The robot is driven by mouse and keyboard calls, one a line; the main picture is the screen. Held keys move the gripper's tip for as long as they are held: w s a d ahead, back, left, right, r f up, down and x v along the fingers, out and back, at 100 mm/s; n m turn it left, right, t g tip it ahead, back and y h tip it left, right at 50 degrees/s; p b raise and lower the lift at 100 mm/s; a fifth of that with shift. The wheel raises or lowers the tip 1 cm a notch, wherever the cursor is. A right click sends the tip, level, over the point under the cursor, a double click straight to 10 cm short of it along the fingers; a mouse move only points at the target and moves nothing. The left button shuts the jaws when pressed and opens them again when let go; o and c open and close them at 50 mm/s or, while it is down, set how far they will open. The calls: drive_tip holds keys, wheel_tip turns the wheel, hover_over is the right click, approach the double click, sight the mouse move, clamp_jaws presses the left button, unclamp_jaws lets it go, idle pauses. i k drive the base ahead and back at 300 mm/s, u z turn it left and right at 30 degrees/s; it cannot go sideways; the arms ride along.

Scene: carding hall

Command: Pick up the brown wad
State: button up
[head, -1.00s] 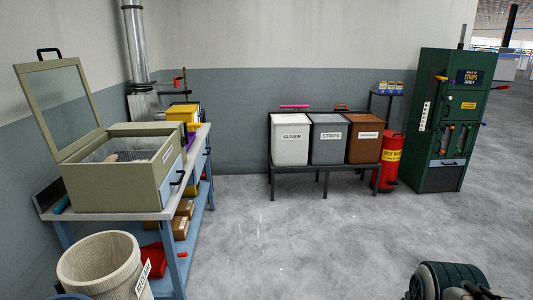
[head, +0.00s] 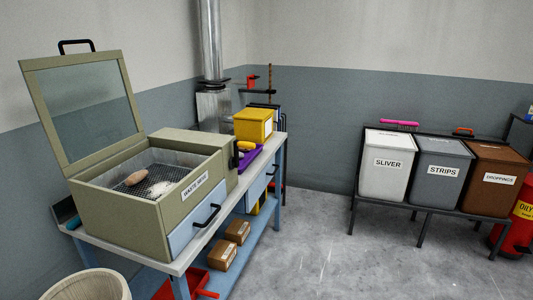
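A tan-brown, elongated lump (head: 136,177), which looks like the brown wad, lies on the dark mesh inside an olive box (head: 120,222) with its glazed lid raised. A pale, fluffy white wad (head: 160,188) lies on the same mesh, just right of and nearer than the brown one. The box stands on the left workbench, and its front label looks like "WASTE" something. My gripper is not in view.
The workbench (head: 180,266) also bears a yellow box (head: 253,124) and a purple tray (head: 250,158). A pale round bin (head: 88,285) stands at its near left. Bins labelled SLIVER (head: 384,170), STRIPS (head: 440,175) and DROPPINGS (head: 492,185) stand right. Floor between is clear.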

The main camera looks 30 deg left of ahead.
sight(135, 178)
drive_tip(key=u, duration=0.4)
drive_tip(key=i, duration=1.35)
drive_tip(key=u, duration=1.85)
drive_tip(key=i, duration=0.8)
drive_tip(key=u, duration=0.7)
